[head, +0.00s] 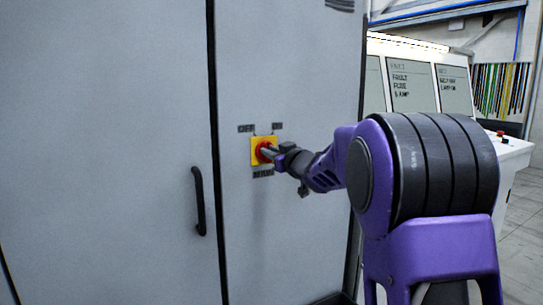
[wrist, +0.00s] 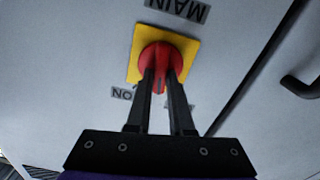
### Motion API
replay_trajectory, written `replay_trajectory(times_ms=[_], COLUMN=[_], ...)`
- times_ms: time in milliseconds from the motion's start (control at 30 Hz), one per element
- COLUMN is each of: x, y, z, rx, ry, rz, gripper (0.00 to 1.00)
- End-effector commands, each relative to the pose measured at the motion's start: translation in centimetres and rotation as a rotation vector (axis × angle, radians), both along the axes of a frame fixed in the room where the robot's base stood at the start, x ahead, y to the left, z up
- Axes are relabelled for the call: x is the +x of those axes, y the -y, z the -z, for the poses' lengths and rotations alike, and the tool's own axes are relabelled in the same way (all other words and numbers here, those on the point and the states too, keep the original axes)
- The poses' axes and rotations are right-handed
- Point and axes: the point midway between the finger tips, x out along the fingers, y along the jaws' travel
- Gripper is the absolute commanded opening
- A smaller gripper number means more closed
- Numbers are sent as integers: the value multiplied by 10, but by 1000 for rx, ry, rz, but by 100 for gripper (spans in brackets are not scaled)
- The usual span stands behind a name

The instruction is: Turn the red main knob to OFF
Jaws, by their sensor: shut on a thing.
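The red main knob (head: 264,151) sits on a yellow square plate (head: 257,158) on the grey cabinet door. It also shows in the wrist view (wrist: 157,57), where the picture is upside down. My gripper (head: 270,152) reaches it from the right, and its two dark fingers (wrist: 161,74) are closed on the knob's grip. An OFF label (head: 246,128) is at the plate's upper left and an ON label (head: 277,126) at its upper right. A MAIN label (head: 263,173) is below. The fingers hide part of the knob, so I cannot tell exactly where it points.
A black door handle (head: 199,200) stands left of the plate, past a dark door seam (head: 215,150). To the right are a console with lit panels (head: 410,85) and a rack of coloured cables (head: 500,90). The cabinet face around the plate is otherwise flat and clear.

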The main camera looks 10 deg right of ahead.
Motion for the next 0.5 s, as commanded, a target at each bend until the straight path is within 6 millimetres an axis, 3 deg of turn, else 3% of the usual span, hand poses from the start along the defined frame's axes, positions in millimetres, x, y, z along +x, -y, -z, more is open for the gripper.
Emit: replay_trajectory(times_ms=[500], x=[-1], y=[-2], z=[2], rx=[-297], ry=[96], rz=[0], gripper=[0])
